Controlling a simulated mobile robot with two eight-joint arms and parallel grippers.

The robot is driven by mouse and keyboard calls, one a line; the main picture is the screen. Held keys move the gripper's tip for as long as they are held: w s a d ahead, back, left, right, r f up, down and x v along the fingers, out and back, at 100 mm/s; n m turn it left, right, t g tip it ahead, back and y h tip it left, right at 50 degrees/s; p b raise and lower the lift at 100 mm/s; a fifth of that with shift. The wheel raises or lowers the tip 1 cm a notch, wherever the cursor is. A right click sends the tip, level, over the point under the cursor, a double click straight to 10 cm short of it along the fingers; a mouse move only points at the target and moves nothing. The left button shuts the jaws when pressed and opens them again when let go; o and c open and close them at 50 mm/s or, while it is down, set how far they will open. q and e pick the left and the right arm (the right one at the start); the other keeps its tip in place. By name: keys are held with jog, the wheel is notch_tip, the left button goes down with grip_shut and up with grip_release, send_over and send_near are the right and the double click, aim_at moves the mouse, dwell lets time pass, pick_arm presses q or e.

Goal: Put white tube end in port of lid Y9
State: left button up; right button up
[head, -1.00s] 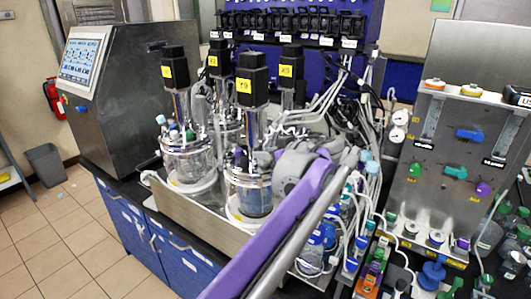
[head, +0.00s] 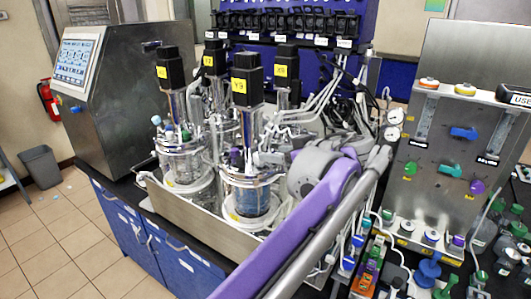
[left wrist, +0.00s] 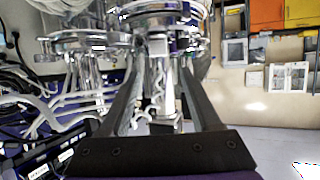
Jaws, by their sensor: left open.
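The vessel with the black motor labelled Y9 (head: 239,86) stands front right in the group. Its metal lid (head: 238,168) is partly covered by fittings and tubes. My left gripper (head: 264,158) is close to the right of this lid, at the end of my purple and grey arm, which hides part of the tubing. In the left wrist view, its two dark fingers (left wrist: 163,55) are apart. A pale fitting shows between them, in front of a metal lid and post; I cannot tell whether it is the white tube end. My right gripper is not in view.
Other motor-topped vessels (head: 183,163) stand beside and behind Y9 in a metal tray (head: 190,224). White tubes (head: 318,98) crowd the space behind my arm. A steel panel (head: 450,110) with flow meters and knobs stands at right.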

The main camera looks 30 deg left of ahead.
pick_arm(q)
jog(key=v, duration=0.5)
jog(key=shift+f, duration=0.1)
jog(key=s+d+f+m+h, duration=0.1)
jog(key=s+f+m+h, duration=0.3)
jog(key=s+f, duration=0.3)
jog(key=s+d+f+m+h, duration=0.2)
jog(key=s+f+m+h, duration=0.2)
jog(key=f, duration=1.2)
jog(key=s+d+f+m+h, duration=0.1)
jog(key=s+f+m+h, duration=0.3)
jog(key=s+f, duration=0.6)
jog(key=shift+s+d+f+m+t, duration=0.3)
jog(key=shift+s+d+f+m, duration=0.1)
jog(key=shift+f+m, duration=0.25)
